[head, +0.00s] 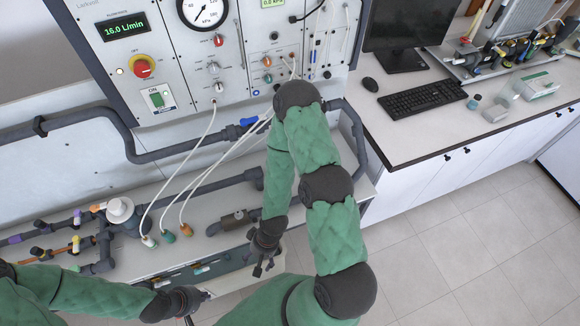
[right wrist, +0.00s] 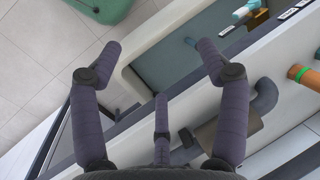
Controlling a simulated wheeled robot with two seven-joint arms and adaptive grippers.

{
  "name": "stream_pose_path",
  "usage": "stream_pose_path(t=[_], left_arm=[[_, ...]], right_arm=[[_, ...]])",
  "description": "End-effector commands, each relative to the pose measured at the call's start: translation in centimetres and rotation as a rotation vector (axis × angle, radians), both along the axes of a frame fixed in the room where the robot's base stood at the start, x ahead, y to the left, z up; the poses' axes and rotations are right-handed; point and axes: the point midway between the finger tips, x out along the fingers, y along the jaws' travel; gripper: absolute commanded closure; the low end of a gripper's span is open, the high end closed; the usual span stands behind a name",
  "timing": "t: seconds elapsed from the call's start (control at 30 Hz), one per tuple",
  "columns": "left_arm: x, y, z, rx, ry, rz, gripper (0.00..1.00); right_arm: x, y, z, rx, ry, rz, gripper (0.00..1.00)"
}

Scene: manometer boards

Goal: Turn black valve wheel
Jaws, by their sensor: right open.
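I cannot make out a black valve wheel for certain in either view. My right gripper (head: 263,268) hangs over the front edge of the bench in the head view. In the right wrist view its fingers (right wrist: 160,62) are spread wide with nothing between them, above the bench's front edge and a grey-green recessed panel. My left gripper (head: 200,306) is low in the head view, in front of the bench. Its fingers look apart, and I see nothing held.
Dark pipes (head: 190,151) run along the bench. A white round cap (head: 120,209) and small coloured valves stand at left. White hoses hang from the instrument panel (head: 190,90). A desk with a keyboard (head: 423,97) is at right. The tiled floor (head: 450,245) is clear.

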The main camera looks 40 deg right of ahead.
Motion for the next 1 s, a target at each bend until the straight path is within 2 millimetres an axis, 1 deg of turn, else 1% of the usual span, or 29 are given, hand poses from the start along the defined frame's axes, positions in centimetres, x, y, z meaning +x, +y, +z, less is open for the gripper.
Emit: stream_pose_path(t=[0.03,0.17,0.27,0.33,0.37,0.4,0.47,0.5,0.57,0.6,0.7,0.8,0.83,0.9,1.0], left_arm=[[0.0,0.0,2.4,0.0,0.0,0.0,1.0],[0.0,0.0,5.3,0.0,0.0,0.0,1.0],[0.0,0.0,7.2,0.0,0.0,0.0,1.0],[0.0,0.0,8.5,0.0,0.0,0.0,1.0],[0.0,0.0,9.1,0.0,0.0,0.0,1.0],[0.0,0.0,9.6,0.0,0.0,0.0,1.0],[0.0,0.0,9.8,0.0,-0.001,0.0,1.0],[0.0,0.0,9.9,0.0,0.0,0.0,1.0],[0.0,0.0,9.8,0.0,0.0,0.0,1.0],[0.0,0.0,9.8,0.0,0.0,0.0,1.0],[0.0,0.0,9.7,0.0,0.0,0.0,1.0],[0.0,0.0,9.7,0.0,0.0,0.0,1.0],[0.0,0.0,9.7,0.0,0.0,0.0,1.0],[0.0,0.0,9.7,0.0,0.0,0.0,1.0],[0.0,0.0,9.6,0.0,0.0,0.0,1.0]], right_arm=[[0.2,-0.4,2.2,-0.002,0.008,-0.026,0.24],[1.0,-1.8,4.9,-0.008,0.037,-0.123,0.24],[2.2,-3.6,6.7,-0.014,0.071,-0.249,0.24],[3.5,-5.6,8.0,-0.019,0.105,-0.39,0.24],[4.4,-7.0,8.7,-0.02,0.125,-0.477,0.24],[5.6,-9.1,9.4,-0.019,0.154,-0.612,0.24],[7.2,-12.1,10.2,-0.007,0.198,-0.807,0.24],[8.2,-14.0,10.7,0.004,0.227,-0.935,0.24],[9.6,-17.1,11.6,0.031,0.266,-1.124,0.24],[10.4,-19.1,12.3,0.052,0.291,-1.247,0.24],[12.0,-23.8,14.3,0.119,0.347,-1.518,0.24],[13.0,-27.2,16.1,0.184,0.388,-1.713,0.24],[13.1,-27.9,16.6,0.201,0.398,-1.754,0.24],[13.4,-29.1,17.3,0.228,0.415,-1.822,0.24],[13.6,-29.7,17.5,0.245,0.428,-1.86,0.24]])
